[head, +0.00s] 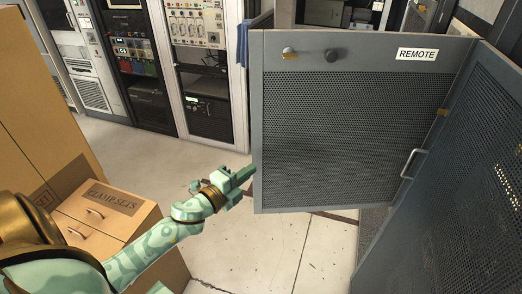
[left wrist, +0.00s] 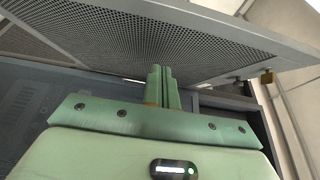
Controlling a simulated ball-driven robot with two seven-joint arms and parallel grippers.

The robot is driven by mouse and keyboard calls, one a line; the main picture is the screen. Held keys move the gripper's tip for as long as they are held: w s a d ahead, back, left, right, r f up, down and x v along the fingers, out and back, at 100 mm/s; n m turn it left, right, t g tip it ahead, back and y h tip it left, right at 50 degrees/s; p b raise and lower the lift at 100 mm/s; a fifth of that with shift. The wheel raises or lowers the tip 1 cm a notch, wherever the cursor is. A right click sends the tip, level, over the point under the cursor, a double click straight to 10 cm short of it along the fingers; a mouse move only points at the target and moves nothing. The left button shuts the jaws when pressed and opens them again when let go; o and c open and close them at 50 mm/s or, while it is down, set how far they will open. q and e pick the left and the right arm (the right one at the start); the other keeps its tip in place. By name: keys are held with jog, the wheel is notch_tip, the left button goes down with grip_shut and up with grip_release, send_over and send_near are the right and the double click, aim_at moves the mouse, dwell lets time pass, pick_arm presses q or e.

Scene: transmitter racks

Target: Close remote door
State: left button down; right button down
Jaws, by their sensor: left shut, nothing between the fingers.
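The remote door (head: 350,130) is a grey perforated metal panel with a white "REMOTE" label at its upper right. It stands swung open, with its free edge to the left and its other side meeting a grey cabinet at the right. My left gripper (head: 252,169) is shut and empty, with its tips at the door's lower free edge. In the left wrist view, the shut fingers (left wrist: 161,72) point at the perforated door panel (left wrist: 150,35). I cannot tell whether they touch it. My right gripper is not in view.
A perforated grey cabinet panel (head: 460,190) with a handle (head: 413,163) stands at the right. Brown boxes (head: 110,212), one marked "CLAMP SETS", stand at the left near my arm. Equipment racks (head: 195,60) line the back. The floor (head: 225,250) below the gripper is clear.

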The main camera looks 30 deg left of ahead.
pick_arm(q)
send_near(270, 146)
jog(key=w+d, duration=0.3)
jog(key=shift+w+a+r, duration=0.1)
jog(key=shift+w+a, duration=1)
jog(key=shift+w, duration=0.25)
